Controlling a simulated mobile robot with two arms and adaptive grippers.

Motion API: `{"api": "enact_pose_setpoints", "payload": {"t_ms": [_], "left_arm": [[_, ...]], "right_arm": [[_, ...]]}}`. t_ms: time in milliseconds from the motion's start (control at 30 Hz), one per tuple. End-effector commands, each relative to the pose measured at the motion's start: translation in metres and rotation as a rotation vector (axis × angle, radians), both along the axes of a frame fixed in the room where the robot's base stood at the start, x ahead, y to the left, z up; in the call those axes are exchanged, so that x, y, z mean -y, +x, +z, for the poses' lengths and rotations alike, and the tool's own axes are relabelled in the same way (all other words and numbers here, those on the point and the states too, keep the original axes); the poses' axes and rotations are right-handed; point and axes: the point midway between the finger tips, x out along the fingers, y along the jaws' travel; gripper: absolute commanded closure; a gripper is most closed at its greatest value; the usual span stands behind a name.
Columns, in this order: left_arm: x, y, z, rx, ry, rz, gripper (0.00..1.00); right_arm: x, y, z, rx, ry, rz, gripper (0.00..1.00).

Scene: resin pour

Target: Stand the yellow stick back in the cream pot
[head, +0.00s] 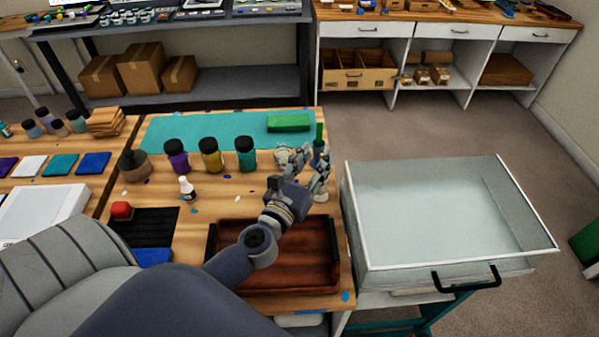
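I cannot make out the yellow stick.
Purple (177,160), yellow (210,155) and teal (245,154) jars stand by a teal mat (200,128) bearing a green block (289,122). An open clear-sided drawer (440,215) is at right.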

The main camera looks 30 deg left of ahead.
Motion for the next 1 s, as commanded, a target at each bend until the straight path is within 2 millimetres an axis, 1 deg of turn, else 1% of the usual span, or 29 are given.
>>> {"api": "enact_pose_setpoints", "payload": {"t_ms": [33,300,533,700,1000], "left_arm": [[0.001,-0.009,-0.002,-0.005,-0.003,0.000,0.64],[0.006,-0.056,-0.006,-0.005,-0.002,0.001,0.64],[0.009,-0.085,-0.007,-0.005,0.001,-0.001,0.64],[0.010,-0.098,-0.008,-0.003,0.000,0.000,0.64],[0.011,-0.101,-0.008,-0.001,-0.002,-0.001,0.64]], "right_arm": [[0.000,0.001,0.000,0.001,0.000,0.000,0.60],[-0.001,0.001,0.000,0.002,0.001,-0.001,0.60],[-0.002,0.001,0.000,0.002,0.001,-0.001,0.60],[-0.002,0.001,0.000,0.002,0.001,-0.001,0.60],[-0.002,0.001,0.000,0.002,0.001,-0.001,0.60]]}}
